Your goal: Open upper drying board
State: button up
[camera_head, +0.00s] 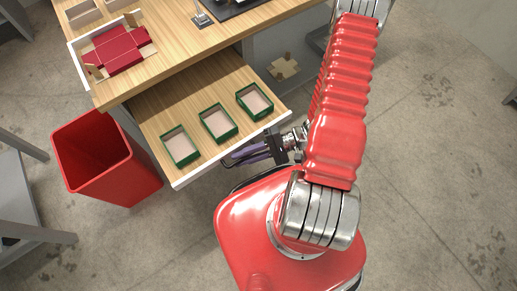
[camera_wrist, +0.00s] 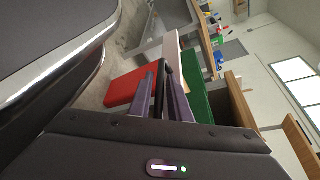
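The drying board (camera_head: 160,133) is pulled out from under the wooden tabletop like a drawer. Its white front edge (camera_head: 205,168) faces me. Three green boxes with pale insides stand in a row on it: left (camera_head: 180,147), middle (camera_head: 217,123) and right (camera_head: 254,102). My gripper (camera_head: 232,157) is beside the front edge, with its purple fingers lying roughly along it. In the wrist view my fingers (camera_wrist: 162,75) point toward a white edge and a green wall (camera_wrist: 196,92). Their tips look close together with something dark between them, and contact with the edge is unclear.
A red bin (camera_head: 104,160) stands on the floor left of the board. On the tabletop (camera_head: 190,52) are a white-edged tray with a red box blank (camera_head: 118,50) and a small metal stand (camera_head: 200,16). A cardboard piece (camera_head: 285,67) lies right of the board. Grey furniture stands at far left.

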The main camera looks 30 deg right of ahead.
jog(key=shift+d, duration=0.1)
jog(key=v, duration=1.3)
jog(key=shift+d, duration=0.3)
jog(key=shift+s, duration=0.15)
